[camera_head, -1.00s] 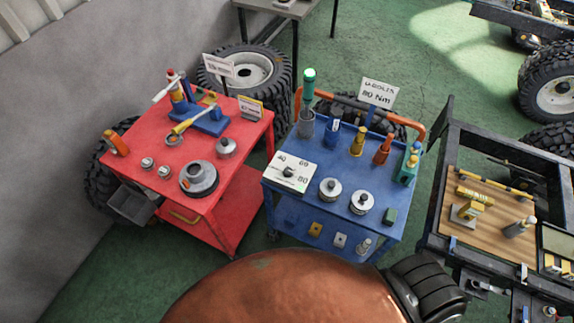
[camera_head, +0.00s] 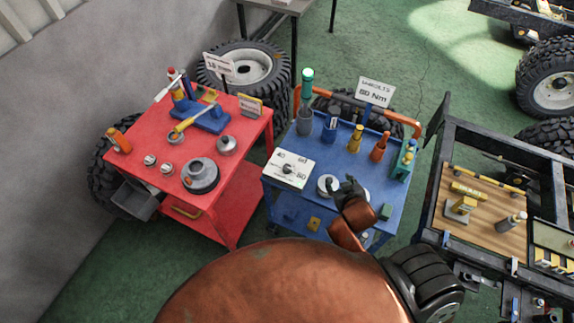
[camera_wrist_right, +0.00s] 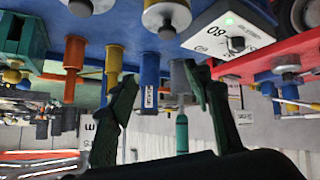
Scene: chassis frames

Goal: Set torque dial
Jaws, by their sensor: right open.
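The torque dial is a dark knob (camera_head: 288,168) on a white panel (camera_head: 274,176) marked 40, 60 and 80, at the left front of the blue cart (camera_head: 335,158). In the right wrist view the knob (camera_wrist_right: 236,44) is at upper right, with a small green light beside it. I cannot tell where the knob points. A sign (camera_head: 376,92) above the cart reads 80 Nm. My right gripper (camera_head: 343,184) is over the cart's front, right of the panel and apart from it. Its open, empty fingers show in the wrist view (camera_wrist_right: 160,76). My left gripper is out of view.
A green-handled tool (camera_head: 306,90) stands upright in a grey holder. Round metal parts (camera_head: 326,186) lie under my gripper. A red cart (camera_head: 240,130) is left, a wood-topped frame (camera_head: 480,225) right.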

